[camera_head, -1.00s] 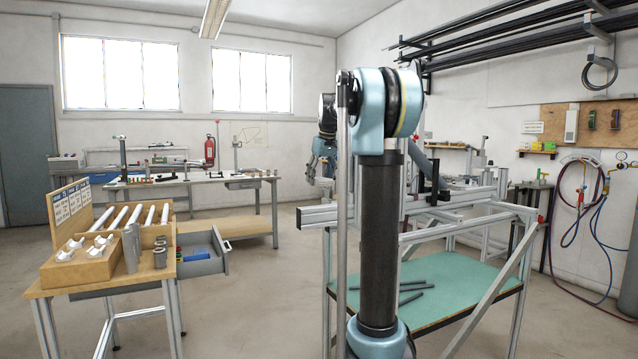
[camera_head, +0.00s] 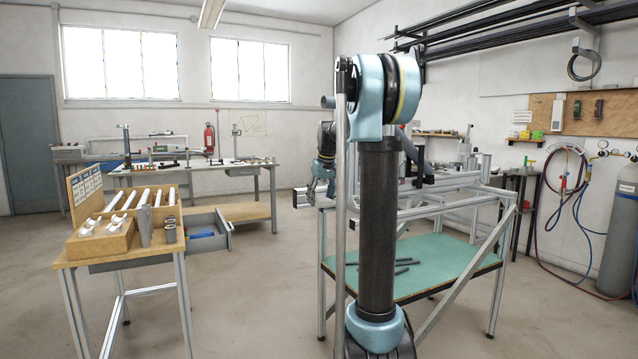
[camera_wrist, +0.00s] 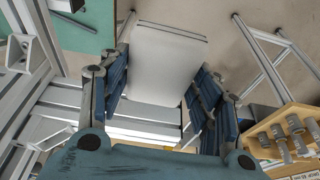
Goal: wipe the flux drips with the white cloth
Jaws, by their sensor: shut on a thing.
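The white cloth (camera_wrist: 165,65) is a flat, pale sheet between my fingers in the wrist view. My gripper (camera_wrist: 155,85) is shut on it, with a blue-padded finger on each side. The cloth hangs over the aluminium frame jig (camera_wrist: 150,112), and I cannot tell whether it touches it. In the head view my gripper (camera_head: 322,185) is small, partly hidden behind my arm, beside the left end of the frame jig (camera_head: 440,200). I cannot make out any flux drips.
A wooden cart (camera_head: 150,250) with tubes, a parts block and an open drawer (camera_head: 210,232) stands left. A green shelf (camera_head: 430,262) below the jig holds dark rods. A gas cylinder (camera_head: 618,235) and hoses stand right. Open floor lies between cart and jig.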

